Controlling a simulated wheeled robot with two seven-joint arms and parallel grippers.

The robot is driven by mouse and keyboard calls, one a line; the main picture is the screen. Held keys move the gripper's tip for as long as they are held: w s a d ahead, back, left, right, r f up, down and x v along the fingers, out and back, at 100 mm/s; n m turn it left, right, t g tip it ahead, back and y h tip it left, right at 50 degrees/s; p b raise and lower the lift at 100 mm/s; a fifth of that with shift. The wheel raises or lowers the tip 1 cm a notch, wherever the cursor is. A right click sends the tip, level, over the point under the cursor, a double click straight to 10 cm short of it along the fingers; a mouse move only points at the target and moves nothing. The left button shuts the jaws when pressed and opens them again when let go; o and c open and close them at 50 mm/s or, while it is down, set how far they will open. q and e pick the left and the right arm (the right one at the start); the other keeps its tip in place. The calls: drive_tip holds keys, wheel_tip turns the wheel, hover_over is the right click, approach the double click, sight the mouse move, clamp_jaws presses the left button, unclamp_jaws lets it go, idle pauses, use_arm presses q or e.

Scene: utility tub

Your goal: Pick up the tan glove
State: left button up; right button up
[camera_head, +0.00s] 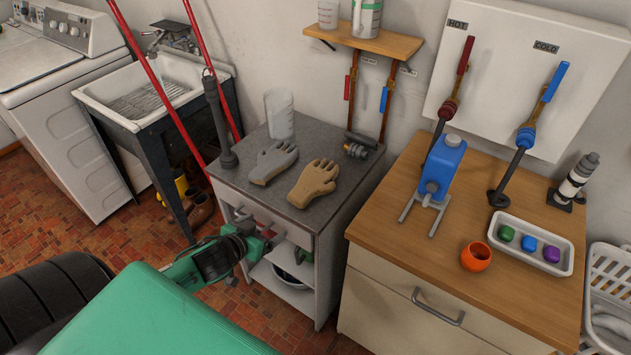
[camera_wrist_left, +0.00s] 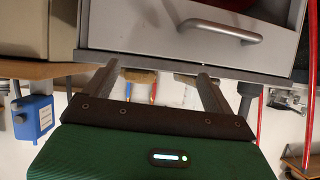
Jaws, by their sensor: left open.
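The tan glove (camera_head: 315,183) lies flat on the grey top of the small cabinet (camera_head: 338,203), near its front edge. A grey glove (camera_head: 273,162) lies just left of it. My left gripper (camera_head: 266,234) is open and empty, below the countertop level in the picture and in front of the cabinet, apart from the tan glove. In the left wrist view my left gripper (camera_wrist_left: 158,78) shows two spread fingers with nothing held between them, close to a drawer front. My right gripper is not in view.
A clear beaker (camera_head: 280,115), a dark plunger-like tool (camera_head: 220,125) and a dark fitting (camera_head: 356,150) stand around the gloves. A wooden counter (camera_head: 390,220) with a blue bottle (camera_head: 443,165) is to the right. A drawer handle (camera_wrist_left: 220,30) shows in the wrist view.

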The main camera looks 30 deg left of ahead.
use_arm(q)
drive_tip(key=t, duration=0.1)
approach(296, 198)
drive_tip(key=s+a, duration=0.1)
drive_tip(key=s, duration=0.1)
drive_tip(key=shift+h, duration=0.3)
drive_tip(key=x, duration=0.6)
drive_tip(key=shift+w+f+p, duration=0.1)
drive_tip(key=shift+w+p, duration=0.3)
drive_tip(key=shift+w+d+f, duration=0.1)
drive_tip(key=shift+w+f, duration=0.2)
drive_tip(key=shift+w, duration=0.35)
drive_tip(key=shift+w+p, duration=0.3)
drive_tip(key=shift+w, duration=0.25)
drive_tip(key=x, duration=0.3)
drive_tip(key=shift+d+r+p, duration=0.1)
drive_tip(key=shift+d+p, duration=0.05)
drive_tip(key=shift+p, duration=0.2)
drive_tip(key=shift+w+f, duration=0.3)
drive_tip(key=shift+w, duration=0.2)
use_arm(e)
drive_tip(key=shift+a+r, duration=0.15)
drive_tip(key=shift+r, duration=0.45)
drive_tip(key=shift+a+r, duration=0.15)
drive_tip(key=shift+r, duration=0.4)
